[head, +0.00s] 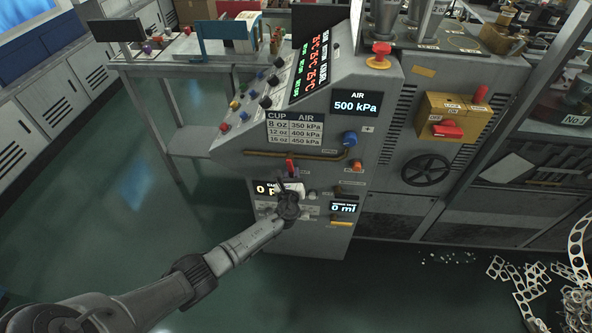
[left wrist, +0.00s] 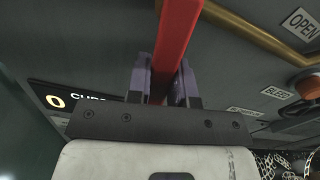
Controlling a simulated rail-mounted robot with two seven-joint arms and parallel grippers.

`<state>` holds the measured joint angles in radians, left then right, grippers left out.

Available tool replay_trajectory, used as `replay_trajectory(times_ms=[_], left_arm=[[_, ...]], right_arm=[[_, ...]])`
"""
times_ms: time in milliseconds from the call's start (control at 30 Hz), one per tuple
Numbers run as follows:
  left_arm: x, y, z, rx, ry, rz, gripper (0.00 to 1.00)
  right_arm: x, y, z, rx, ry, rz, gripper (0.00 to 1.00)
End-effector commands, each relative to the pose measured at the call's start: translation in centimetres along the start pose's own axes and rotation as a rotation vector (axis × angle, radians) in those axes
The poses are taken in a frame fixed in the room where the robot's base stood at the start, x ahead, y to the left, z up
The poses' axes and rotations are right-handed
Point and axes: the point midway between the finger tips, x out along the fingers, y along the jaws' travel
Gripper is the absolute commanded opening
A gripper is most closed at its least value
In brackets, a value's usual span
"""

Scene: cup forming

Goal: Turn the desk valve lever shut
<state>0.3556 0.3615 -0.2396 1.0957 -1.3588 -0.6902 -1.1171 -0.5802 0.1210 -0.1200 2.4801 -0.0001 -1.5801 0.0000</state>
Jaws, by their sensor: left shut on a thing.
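The red valve lever (head: 290,165) is on the front panel of the grey console, below a brass pipe. In the head view its visible part stands roughly upright. My left gripper (head: 291,182) is at the lever and hides its lower part. In the left wrist view the red lever (left wrist: 180,38) runs between the two fingers of the left gripper (left wrist: 165,88), which are shut on it. The lever's pivot is hidden. My right gripper is not in view.
An OPEN label (left wrist: 302,24) and a BLEED label (left wrist: 278,93) are near the lever. A blue knob (head: 349,138) and an orange knob (head: 357,165) stick out to its right. The console's AIR display (head: 356,104) reads 500 kPa.

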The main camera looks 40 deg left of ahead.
Motion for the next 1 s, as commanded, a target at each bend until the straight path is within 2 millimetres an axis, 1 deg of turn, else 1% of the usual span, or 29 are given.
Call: replay_trajectory(times_ms=[33, 100, 400, 967, 1000], left_arm=[[0.0, 0.2, 0.2, 0.03, 0.001, 0.0, 0.0], [0.0, 0.4, 0.2, 0.069, 0.001, 0.001, 0.0], [0.0, 1.0, 0.1, 0.175, 0.0, 0.0, 0.0], [0.0, 1.2, 0.1, 0.202, 0.001, 0.0, 0.0], [0.0, 1.2, 0.1, 0.202, 0.001, -0.001, 0.22]], right_arm=[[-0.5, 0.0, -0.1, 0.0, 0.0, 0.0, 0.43], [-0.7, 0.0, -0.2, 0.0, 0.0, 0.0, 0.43], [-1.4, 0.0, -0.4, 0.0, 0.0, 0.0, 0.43], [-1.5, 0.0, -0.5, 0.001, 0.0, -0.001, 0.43], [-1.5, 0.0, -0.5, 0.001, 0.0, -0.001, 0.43]])
